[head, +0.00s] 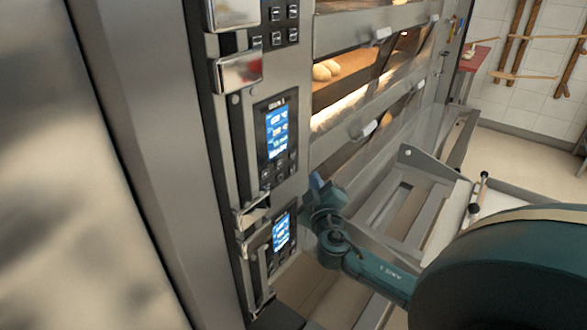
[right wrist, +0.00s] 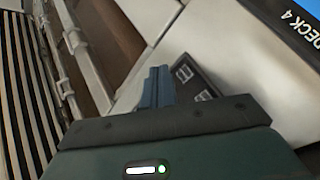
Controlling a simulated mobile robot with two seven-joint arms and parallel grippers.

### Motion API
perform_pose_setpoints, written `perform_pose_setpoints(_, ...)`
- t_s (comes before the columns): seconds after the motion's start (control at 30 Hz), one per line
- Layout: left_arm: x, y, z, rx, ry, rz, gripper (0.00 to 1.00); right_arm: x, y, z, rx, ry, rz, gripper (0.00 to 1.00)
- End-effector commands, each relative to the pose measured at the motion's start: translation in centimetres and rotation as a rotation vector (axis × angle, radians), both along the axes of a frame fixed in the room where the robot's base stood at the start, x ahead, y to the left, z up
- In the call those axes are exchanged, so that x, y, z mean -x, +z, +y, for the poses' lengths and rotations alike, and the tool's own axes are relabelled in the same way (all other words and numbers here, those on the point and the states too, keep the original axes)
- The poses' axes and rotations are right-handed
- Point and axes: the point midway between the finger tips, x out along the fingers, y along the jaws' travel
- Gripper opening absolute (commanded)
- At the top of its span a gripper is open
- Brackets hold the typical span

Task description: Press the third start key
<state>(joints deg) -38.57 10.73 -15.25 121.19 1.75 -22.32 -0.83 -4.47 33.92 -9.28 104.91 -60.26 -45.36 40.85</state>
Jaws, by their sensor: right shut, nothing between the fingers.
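Two dark control panels with lit blue screens show on the oven front in the head view: an upper one (head: 277,132) and a lower one (head: 281,232). Small dark keys (head: 279,172) sit below the upper screen. My right gripper (head: 317,181) is shut and empty, just right of the panel column. In the right wrist view its closed blue-grey fingers (right wrist: 157,87) point at the oven front beside a dark key block (right wrist: 190,78). A "DECK 4" label (right wrist: 298,28) shows at upper right there. Contact with a key cannot be told. My left gripper is out of view.
Lit oven decks with bread (head: 326,70) lie right of the panels. Metal handles (head: 238,72) stick out left of them. A grey metal frame (head: 410,190) stands close to my right arm. Open floor (head: 530,150) lies at the right.

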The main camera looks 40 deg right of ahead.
Motion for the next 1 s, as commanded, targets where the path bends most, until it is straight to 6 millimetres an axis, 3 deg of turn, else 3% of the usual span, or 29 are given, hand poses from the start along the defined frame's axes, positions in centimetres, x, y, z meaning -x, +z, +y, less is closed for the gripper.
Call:
perform_pose_setpoints(0.33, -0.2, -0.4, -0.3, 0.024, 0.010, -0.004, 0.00, -2.9, -0.1, 0.9, -0.001, 0.000, 0.000, 0.00)
perform_pose_setpoints(1.0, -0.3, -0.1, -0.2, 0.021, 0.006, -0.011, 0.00, -3.0, 0.0, 0.9, 0.000, 0.001, -0.001, 0.00)
